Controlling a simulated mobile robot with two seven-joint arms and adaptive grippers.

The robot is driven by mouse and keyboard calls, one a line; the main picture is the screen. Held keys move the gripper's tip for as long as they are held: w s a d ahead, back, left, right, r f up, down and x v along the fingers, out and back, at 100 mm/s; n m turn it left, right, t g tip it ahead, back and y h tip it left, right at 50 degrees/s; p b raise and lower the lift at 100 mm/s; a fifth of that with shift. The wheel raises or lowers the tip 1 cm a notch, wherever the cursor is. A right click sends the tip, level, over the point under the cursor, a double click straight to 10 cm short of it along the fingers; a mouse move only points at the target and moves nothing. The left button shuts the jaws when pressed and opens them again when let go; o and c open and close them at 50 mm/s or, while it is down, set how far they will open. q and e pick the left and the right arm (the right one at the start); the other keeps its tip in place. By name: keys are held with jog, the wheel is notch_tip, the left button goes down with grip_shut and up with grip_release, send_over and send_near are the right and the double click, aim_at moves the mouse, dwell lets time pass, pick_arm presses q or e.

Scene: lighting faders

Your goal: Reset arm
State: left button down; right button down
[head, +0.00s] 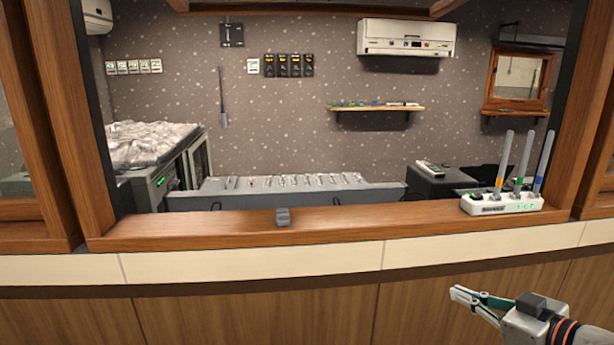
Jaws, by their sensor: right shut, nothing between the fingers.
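My right gripper (462,300) is at the lower right of the head view, in front of the wood-panelled counter front and below the wooden ledge. Its fingers point left and are shut with nothing between them. My left gripper does not show. A grey fader panel (290,182) with a row of small sliders lies behind the ledge, partly hidden by a grey front edge. The gripper is well apart from it.
Wooden posts frame the opening at both sides. A cloth-covered unit (150,145) stands behind at left. Room before the counter looks free.

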jog(key=s+a+f+g+h, duration=0.1)
jog(key=s+a+f, duration=0.3)
jog(key=f, duration=0.8)
jog(key=s+a+f+m+h, duration=0.1)
jog(key=s+a+f, duration=0.3)
jog(key=s+f, duration=0.5)
jog(key=s+a+f+g+h, duration=0.1)
jog(key=s+a+f, duration=0.3)
jog(key=f, duration=1)
jog(key=s, duration=0.3)
jog(key=shift+a+f+m+g, duration=0.2)
jog(key=shift+f+m+g, duration=0.1)
jog(key=shift+m, duration=0.1)
